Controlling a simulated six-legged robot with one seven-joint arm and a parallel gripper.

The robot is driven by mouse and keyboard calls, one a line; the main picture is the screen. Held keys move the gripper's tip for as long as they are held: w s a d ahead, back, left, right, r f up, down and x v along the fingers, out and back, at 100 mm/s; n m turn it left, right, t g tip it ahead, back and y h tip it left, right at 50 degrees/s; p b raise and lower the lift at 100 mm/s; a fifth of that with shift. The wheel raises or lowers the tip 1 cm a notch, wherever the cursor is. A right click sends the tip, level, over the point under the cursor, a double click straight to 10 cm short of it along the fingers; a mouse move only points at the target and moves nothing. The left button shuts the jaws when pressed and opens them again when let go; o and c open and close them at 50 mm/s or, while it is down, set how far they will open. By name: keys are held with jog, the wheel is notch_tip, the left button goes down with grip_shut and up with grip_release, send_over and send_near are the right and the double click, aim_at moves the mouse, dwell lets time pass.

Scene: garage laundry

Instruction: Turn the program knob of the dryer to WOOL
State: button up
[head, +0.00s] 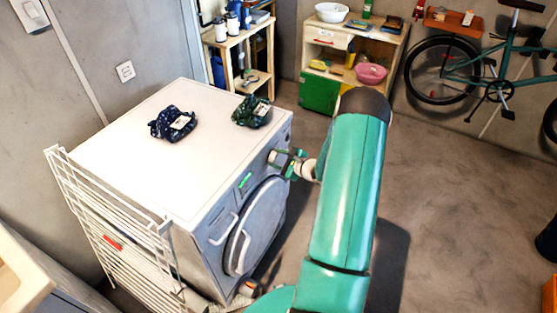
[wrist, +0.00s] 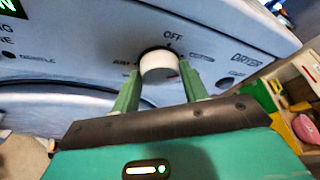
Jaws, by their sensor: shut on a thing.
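The dryer (head: 216,222) is a white front-loading machine in the middle of the head view, with a round door and a lit green display. Its program knob (wrist: 158,65) is a white round cap on the grey panel in the wrist view. My gripper (wrist: 159,72) has one green finger on each side of the knob and is shut on it. In the head view my gripper (head: 288,162) reaches the panel's upper right and hides the knob. OFF is readable above the knob and DRYER to its right. Other labels are blurred or covered; I cannot read WOOL or see a pointer.
Two dark patterned cloth bundles (head: 173,122) (head: 251,111) lie on the dryer top. A white drying rack (head: 110,215) leans at its left. A shelf (head: 240,45) and a wooden cabinet (head: 352,50) stand behind. A green bicycle (head: 490,70) is at the right.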

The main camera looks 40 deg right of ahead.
jog(key=m+g+y, duration=0.1)
jog(key=m+y, duration=0.1)
jog(key=m, duration=0.1)
jog(key=shift+w+d+r, duration=0.1)
jog(key=shift+d, duration=0.05)
jog(key=m+y, duration=0.1)
jog(key=m, duration=0.1)
jog(key=shift+w+d+m+y, duration=0.1)
jog(key=shift+m+y, duration=0.2)
jog(key=m+y, duration=0.2)
jog(key=m, duration=0.1)
jog(key=m+g+y, duration=0.1)
jog(key=shift+w+d+m, duration=0.1)
jog(key=shift+d+m, duration=0.15)
jog(key=shift+m, duration=0.15)
jog(key=m+y, duration=0.2)
jog(key=m, duration=0.3)
jog(key=shift+d+f+t+y, duration=0.1)
jog(key=shift+f+t+y, duration=0.25)
jog(key=shift+t+y, duration=0.05)
jog(key=m+t, duration=0.1)
jog(key=m, duration=0.2)
jog(key=m+y, duration=0.1)
jog(key=m, duration=0.2)
jog(key=shift+f+t+y, duration=0.2)
jog(key=shift+t+y, duration=0.1)
jog(key=shift+t, duration=0.1)
jog(key=shift+m, duration=0.3)
jog(key=o, duration=1)
